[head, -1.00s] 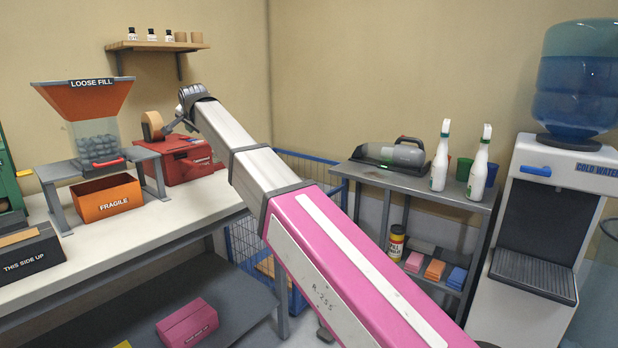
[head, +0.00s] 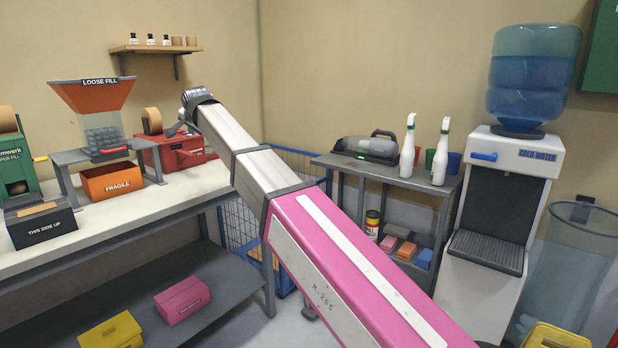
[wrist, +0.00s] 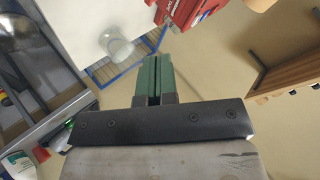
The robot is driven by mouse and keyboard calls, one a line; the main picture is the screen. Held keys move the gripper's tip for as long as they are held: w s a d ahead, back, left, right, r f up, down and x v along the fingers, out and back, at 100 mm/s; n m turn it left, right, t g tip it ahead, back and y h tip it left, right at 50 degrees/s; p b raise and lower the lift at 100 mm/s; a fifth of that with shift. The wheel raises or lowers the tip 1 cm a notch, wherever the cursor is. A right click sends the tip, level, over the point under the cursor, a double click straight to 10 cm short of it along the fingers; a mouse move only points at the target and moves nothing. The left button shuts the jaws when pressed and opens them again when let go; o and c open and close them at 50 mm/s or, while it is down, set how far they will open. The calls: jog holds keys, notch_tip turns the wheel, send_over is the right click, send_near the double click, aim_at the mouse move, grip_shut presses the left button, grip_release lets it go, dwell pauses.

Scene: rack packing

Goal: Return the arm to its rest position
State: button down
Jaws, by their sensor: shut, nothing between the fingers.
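My arm reaches up and away across the head view, pink near me and white toward its far end. In the head view my gripper is hidden behind the end of the arm. In the wrist view my gripper (wrist: 153,72) shows two green fingers pressed together with nothing between them. It hangs in free air, apart from the red tape dispenser (wrist: 190,14), which shows beyond the fingers. In the head view the red tape dispenser (head: 178,152) stands on the workbench behind the arm.
The white workbench (head: 130,218) holds a loose-fill hopper (head: 92,100), an orange FRAGILE box (head: 112,182) and a black box (head: 40,226). A grey side table (head: 335,163) with spray bottles (head: 440,152) and a water cooler (head: 500,210) stand at right. A wall shelf (head: 155,50) is above.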

jog(key=s+d+f+n+g+h, duration=0.2)
jog(key=d+f+g+h, duration=0.2)
jog(key=d+f, duration=3)
jog(key=s+d+f+n+g, duration=0.1)
jog(key=s+d+f+g, duration=0.1)
jog(key=s+d+f, duration=0.8)
jog(key=s+d+f+g+h, duration=0.1)
jog(key=s+d+f+g, duration=0.2)
jog(key=s+d+f, duration=0.7)
jog(key=s+d, duration=0.1)
jog(key=d, duration=0.3)
jog(key=shift+s+n, duration=0.2)
jog(key=shift+n, duration=0.2)
jog(key=shift+d, duration=0.1)
